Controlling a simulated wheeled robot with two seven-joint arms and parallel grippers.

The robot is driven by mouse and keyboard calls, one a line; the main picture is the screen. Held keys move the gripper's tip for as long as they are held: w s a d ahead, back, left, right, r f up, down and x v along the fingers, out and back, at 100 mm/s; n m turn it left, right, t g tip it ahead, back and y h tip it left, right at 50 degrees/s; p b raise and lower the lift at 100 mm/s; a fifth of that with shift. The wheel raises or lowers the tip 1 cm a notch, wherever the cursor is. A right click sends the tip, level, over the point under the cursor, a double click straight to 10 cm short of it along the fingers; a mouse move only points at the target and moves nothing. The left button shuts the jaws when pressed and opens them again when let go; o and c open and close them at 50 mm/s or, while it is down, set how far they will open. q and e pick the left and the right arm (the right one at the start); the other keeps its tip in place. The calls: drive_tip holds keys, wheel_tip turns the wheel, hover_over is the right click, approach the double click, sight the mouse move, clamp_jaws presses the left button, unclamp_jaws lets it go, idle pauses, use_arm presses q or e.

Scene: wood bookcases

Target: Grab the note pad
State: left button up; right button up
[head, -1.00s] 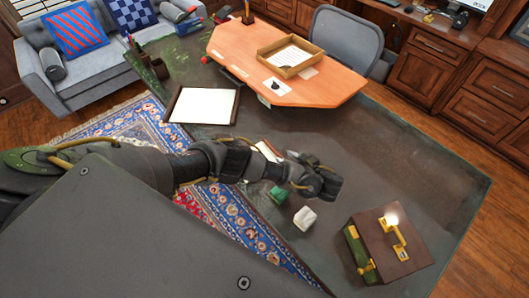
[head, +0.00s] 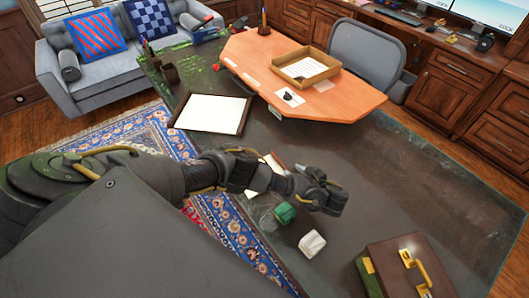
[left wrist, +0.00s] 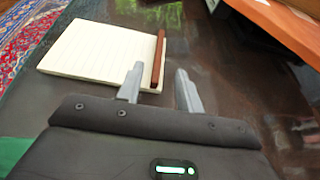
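The note pad is a white lined pad with a brown bound edge. It lies flat on the dark desk in the left wrist view (left wrist: 95,50), ahead and left of my left gripper (left wrist: 160,80). Its brown edge is just beyond the gap between the fingertips. The two fingers are apart with nothing between them. In the head view, part of the note pad (head: 274,163) shows behind my left arm, which hides the rest. My left gripper (head: 328,198) is above the desk, to the right of the pad. My right gripper is not in view.
The dark desk (head: 420,165) has free room on the right. A green block (head: 285,213) and white block (head: 312,244) lie near the left gripper. A brown briefcase (head: 400,262) stands lower right. A brown-edged white sheet (head: 211,114) and orange desktop (head: 262,62) lie farther back.

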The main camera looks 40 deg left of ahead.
sight(281, 161)
use_arm(q)
drive_tip(key=shift+x, duration=1)
drive_tip(key=shift+w+a, duration=0.1)
drive_tip(key=shift+a, duration=0.15)
drive_tip(key=p+x, duration=0.1)
drive_tip(key=x, duration=0.3)
drive_tip(key=shift+a+f, duration=0.15)
drive_tip(key=shift+a, duration=0.15)
clamp_jaws()
